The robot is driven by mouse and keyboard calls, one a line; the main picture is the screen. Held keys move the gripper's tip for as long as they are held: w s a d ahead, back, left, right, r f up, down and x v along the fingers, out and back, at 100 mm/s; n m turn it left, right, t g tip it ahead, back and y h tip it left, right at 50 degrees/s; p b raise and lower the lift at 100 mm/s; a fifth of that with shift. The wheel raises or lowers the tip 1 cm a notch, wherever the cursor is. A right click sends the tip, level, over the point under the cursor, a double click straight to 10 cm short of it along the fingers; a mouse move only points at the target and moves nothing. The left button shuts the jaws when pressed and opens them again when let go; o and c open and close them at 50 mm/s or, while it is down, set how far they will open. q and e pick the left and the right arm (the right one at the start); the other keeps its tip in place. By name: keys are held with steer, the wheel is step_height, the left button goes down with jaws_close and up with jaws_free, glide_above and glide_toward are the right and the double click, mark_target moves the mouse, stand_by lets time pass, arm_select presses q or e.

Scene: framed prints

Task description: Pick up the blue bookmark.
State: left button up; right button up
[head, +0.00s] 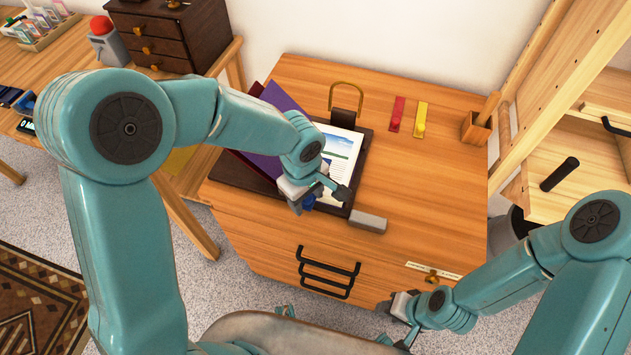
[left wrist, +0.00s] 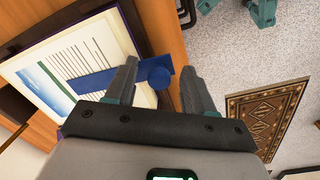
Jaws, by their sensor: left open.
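The blue bookmark (left wrist: 95,80) is a flat strip with a round blue knob (left wrist: 158,76) at one end. It lies across the printed page with its knob end past the page's edge. In the head view only a little of its blue (head: 308,202) shows under my left gripper (head: 318,198). In the left wrist view my left gripper (left wrist: 160,72) is open, with a finger on either side of the knob; I cannot tell whether they touch it. My right gripper (head: 394,323) is empty, its fingers apart, near the cabinet's front right edge.
A grey block (head: 368,222) sits at the tray's corner. Red (head: 397,112) and yellow (head: 421,119) bookmarks lie behind, near a wooden holder (head: 477,128).

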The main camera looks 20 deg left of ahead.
arm_select(q)
jaws_close()
